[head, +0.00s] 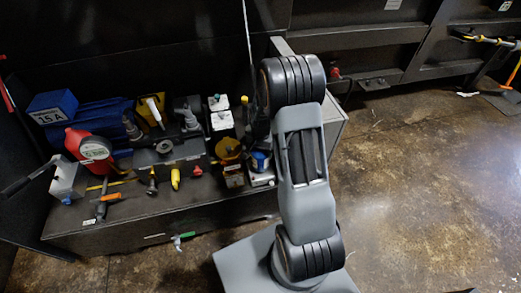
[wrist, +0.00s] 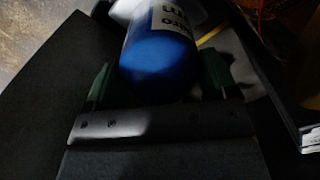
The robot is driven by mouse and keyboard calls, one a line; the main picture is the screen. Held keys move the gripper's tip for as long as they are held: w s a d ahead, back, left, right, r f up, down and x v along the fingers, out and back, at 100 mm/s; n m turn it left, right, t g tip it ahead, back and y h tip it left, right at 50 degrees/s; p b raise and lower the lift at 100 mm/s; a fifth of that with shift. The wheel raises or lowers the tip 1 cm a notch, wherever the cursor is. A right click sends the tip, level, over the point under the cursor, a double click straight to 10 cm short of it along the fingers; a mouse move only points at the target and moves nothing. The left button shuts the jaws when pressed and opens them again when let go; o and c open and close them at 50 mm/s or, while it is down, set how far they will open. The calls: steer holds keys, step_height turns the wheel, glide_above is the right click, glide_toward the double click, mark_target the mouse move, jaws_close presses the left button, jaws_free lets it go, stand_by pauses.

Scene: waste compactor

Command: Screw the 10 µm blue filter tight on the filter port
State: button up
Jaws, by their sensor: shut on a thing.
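The blue filter (wrist: 160,65) fills the upper middle of the wrist view. It is a blue cylinder with a pale label whose lettering is only partly readable. My gripper (wrist: 158,80) has a green finger on each side of it and is shut on it. A pale round part lies at the filter's far end, too dim to identify. I cannot tell whether the filter touches the port. In the head view, my arm hides the gripper. A small blue item (head: 261,159) shows beside the arm, but I cannot tell whether it is this filter.
In the head view, a dark bench (head: 150,220) carries a dark block with a round fitting (head: 165,147), a red bottle (head: 92,149), a blue 15 A box (head: 53,105), a yellow item (head: 152,109) and several tools. Open concrete floor (head: 430,200) lies at right.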

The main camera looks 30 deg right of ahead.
steer(key=m, duration=0.5)
stand_by(0.3)
steer(key=m, duration=0.3)
steer(key=shift+m, duration=1.2)
steer(key=shift+c, duration=0.5)
steer(key=o, duration=1)
